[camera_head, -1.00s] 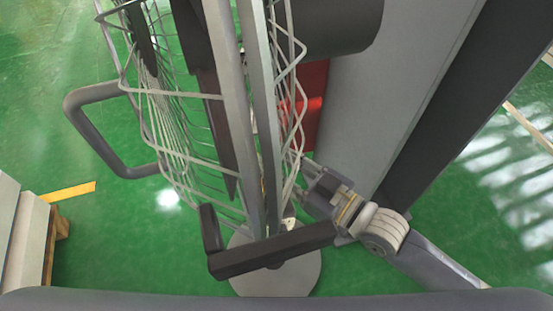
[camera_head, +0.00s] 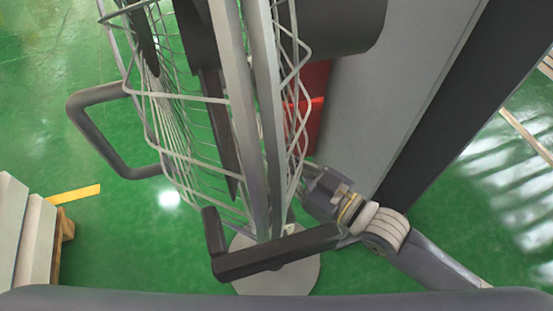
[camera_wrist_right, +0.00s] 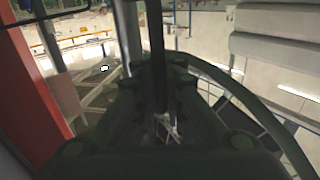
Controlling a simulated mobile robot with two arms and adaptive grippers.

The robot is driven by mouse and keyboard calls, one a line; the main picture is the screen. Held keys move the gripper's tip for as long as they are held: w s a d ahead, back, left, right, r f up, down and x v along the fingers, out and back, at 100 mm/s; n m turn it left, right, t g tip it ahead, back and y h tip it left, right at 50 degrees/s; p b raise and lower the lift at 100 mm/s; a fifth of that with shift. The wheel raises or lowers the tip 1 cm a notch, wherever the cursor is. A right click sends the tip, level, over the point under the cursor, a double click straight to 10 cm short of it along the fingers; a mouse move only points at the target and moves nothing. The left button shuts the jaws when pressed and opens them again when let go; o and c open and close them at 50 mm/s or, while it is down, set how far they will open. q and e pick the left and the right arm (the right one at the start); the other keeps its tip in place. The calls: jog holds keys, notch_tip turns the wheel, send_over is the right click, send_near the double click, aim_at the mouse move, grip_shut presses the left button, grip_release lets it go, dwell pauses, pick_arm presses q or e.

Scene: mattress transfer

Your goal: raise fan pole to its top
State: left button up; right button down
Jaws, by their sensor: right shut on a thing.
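The fan's wire cage (camera_head: 185,130) fills the middle of the head view, seen from above, with its pale rims (camera_head: 240,120) running down the picture. The round grey fan base (camera_head: 290,278) rests on the green floor below it. My right gripper (camera_head: 308,172) is beside the lower right of the cage, partly hidden by it. In the right wrist view the dark fan pole (camera_wrist_right: 157,50) stands upright between the fingers of my right gripper (camera_wrist_right: 160,92), which is shut on it. In the head view the cage hides most of the pole. My left gripper is out of view.
A large grey panel (camera_head: 390,90) stands right of the fan, with a red part (camera_head: 318,100) behind the cage. A grey looped bar (camera_head: 85,120) shows at left. Pale slabs on a wooden pallet (camera_head: 65,235) stand at lower left. Green floor is open at left.

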notch_tip(320, 180, up, 12)
jog(key=p, duration=0.9)
jog(key=shift+w, duration=0.1)
jog(key=c, duration=1.7)
grip_release()
jog(key=shift+d, duration=0.15)
jog(key=v, duration=1.2)
jog(key=shift+f, duration=0.45)
